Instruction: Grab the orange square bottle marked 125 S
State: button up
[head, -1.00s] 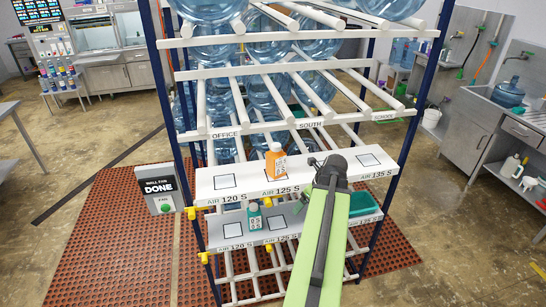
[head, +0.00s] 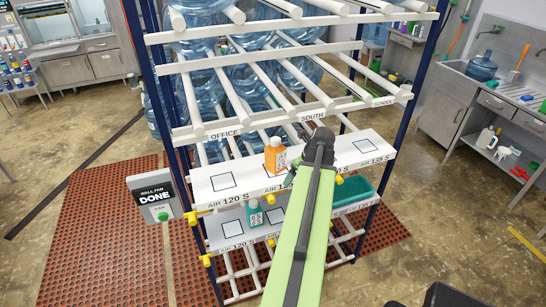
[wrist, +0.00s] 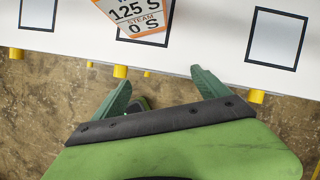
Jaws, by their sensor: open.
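The orange square bottle (head: 275,156) with a white cap stands upright on the upper white shelf, over the middle marked square.
The upper shelf (head: 202,189) has an empty marked square on each side of the bottle. A teal bottle (head: 255,214) stands on the lower shelf (head: 217,232). A teal tray (head: 352,192) is at lower right. Yellow pegs (wrist: 120,71) stick out below the shelf edge.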

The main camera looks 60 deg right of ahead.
aim_at(282, 163)
jog(key=w, duration=0.2)
jog(key=w+d, duration=0.1)
jog(key=w, duration=0.1)
jog(key=shift+w, duration=0.25)
jog(key=w, duration=0.2)
jog(key=w+d, duration=0.1)
jog(key=w, duration=0.1)
jog(key=shift+b+x, duration=0.7)
jog(key=shift+x, duration=0.15)
jog(key=shift+a+r, duration=0.1)
jog(key=shift+r, duration=0.1)
jog(key=shift+c, duration=0.2)
jog(key=c, duration=1.6)
jog(key=shift+o, duration=0.2)
jog(key=shift+r+p, duration=0.35)
jog(key=shift+p, duration=0.15)
jog(key=s+a, duration=0.4)
jog(key=s, duration=1.3)
jog(key=shift+s+a, duration=0.2)
jog(key=shift+a, duration=0.05)
